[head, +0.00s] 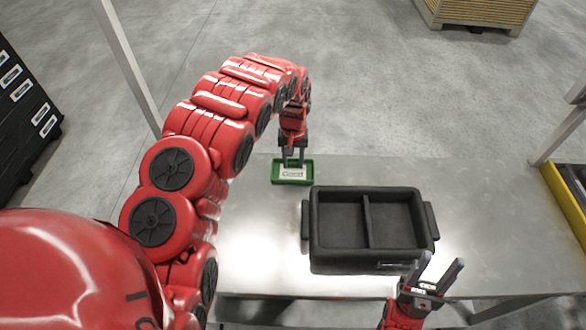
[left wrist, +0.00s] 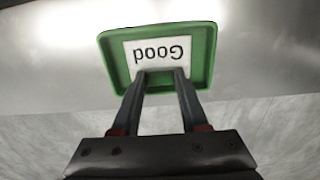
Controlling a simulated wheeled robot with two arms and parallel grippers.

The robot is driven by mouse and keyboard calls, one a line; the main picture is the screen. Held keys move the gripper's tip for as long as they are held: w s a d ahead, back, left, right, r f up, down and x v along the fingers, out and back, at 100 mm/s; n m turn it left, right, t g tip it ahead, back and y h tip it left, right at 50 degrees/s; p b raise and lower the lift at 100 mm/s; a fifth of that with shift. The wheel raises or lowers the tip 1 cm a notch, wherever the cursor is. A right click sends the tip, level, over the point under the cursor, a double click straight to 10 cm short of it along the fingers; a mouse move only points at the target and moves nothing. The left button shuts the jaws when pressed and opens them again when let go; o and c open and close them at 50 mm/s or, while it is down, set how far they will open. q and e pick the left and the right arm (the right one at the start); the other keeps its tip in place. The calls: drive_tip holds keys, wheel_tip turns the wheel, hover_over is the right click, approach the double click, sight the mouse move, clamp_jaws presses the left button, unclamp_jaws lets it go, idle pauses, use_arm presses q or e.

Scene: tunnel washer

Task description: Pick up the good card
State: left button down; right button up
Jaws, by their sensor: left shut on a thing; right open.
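The good card (head: 292,174) is a white card with the word "Good", lying in a small green tray (head: 277,180) on the metal table. In the left wrist view the card (left wrist: 157,50) shows upside down inside the green tray (left wrist: 112,66). My left gripper (head: 294,163) reaches down to the card, its fingertips at the card's edge. My right gripper (head: 438,272) is open and empty at the table's front, right of centre.
A black bin (head: 364,262) with two empty compartments stands on the table (head: 500,210), right of the green tray. A yellow-edged container (head: 563,205) is at the right edge. The table's right part is clear.

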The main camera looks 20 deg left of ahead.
sight(293, 163)
use_arm(q)
drive_tip(key=shift+r, duration=0.1)
wheel_tip(293, 163, up, 10)
drive_tip(key=p, duration=0.9)
